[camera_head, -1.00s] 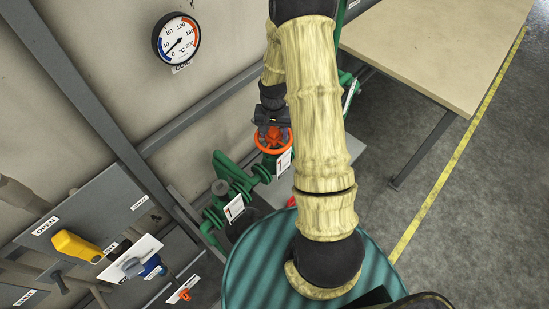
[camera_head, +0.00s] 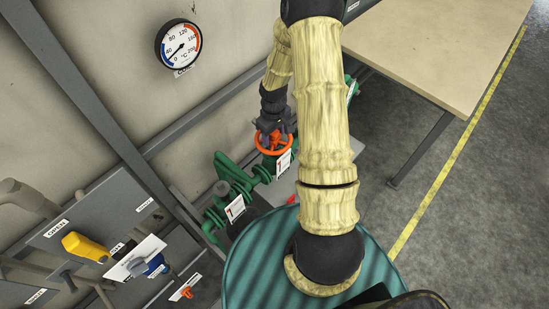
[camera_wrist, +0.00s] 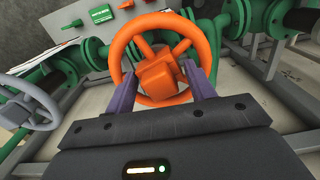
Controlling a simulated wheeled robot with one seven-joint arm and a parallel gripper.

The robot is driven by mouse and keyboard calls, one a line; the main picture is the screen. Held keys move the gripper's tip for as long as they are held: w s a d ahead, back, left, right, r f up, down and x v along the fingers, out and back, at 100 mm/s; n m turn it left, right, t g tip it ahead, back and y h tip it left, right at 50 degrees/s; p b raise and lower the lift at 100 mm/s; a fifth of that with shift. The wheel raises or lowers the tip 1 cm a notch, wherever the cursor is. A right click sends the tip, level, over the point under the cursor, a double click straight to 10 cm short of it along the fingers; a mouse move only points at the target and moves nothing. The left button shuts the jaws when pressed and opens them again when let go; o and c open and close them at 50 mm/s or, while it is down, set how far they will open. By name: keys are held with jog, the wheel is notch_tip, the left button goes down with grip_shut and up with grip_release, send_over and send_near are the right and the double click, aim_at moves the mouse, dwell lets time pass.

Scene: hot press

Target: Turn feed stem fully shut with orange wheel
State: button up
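The orange wheel (camera_wrist: 127,46) has a rim, spokes and a blocky hub, and fills the middle of the wrist view. In the head view the orange wheel (camera_head: 262,146) sits on green piping below my gripper (camera_head: 274,130). In the wrist view my gripper (camera_wrist: 160,86) has its two purple fingers spread apart, one on each side of the hub, reaching in at the near side of the rim. I cannot tell whether the fingertips touch the hub or the spokes. The feed stem is hidden behind the wheel.
A grey wheel (camera_wrist: 22,108) stands at the left in the wrist view. Green flanged pipes (camera_wrist: 92,52) run behind.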

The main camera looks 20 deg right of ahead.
jog(key=shift+n, duration=0.3)
jog(key=n+p, duration=0.2)
jog(key=n, duration=0.2)
jog(key=shift+r+n, duration=0.1)
jog(key=shift+n, duration=0.2)
jog(key=n+p, duration=0.2)
jog(key=n, duration=0.2)
jog(key=shift+n, duration=0.4)
jog(key=n+p, duration=0.3)
jog(key=n, duration=0.2)
jog(key=shift+n, duration=0.3)
jog(key=shift+n+p, duration=0.65)
jog(key=shift+n, duration=0.65)
jog(key=shift+p, duration=0.3)
